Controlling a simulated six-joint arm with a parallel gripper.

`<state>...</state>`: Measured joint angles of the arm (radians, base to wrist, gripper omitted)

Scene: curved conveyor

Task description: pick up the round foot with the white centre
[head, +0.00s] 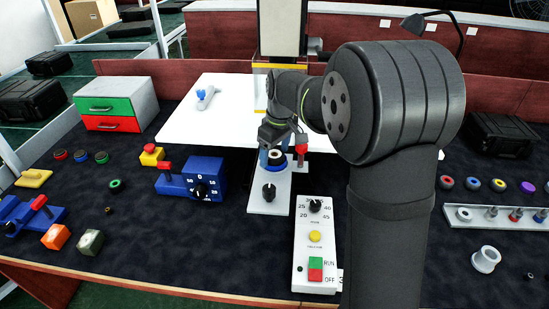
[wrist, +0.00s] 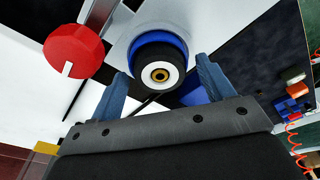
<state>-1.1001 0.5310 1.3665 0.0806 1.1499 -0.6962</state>
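The round foot with the white centre (wrist: 161,74) shows in the wrist view as a dark disc with a white ring and a brass-coloured middle. It sits over a blue round part on a light plate. My gripper (wrist: 162,66) is open, with one blue finger on each side of the foot; I cannot tell whether they touch it. In the head view the foot (head: 277,156) is small and partly hidden below my gripper (head: 277,150), near the far end of a white plate (head: 262,206) with a black knob.
A red knob (wrist: 73,51) stands close beside my gripper. A white switch panel (head: 314,250) lies nearer. A blue dial box (head: 201,180) is to the left. Several round feet (head: 498,185) and a grey rack (head: 480,218) are at right.

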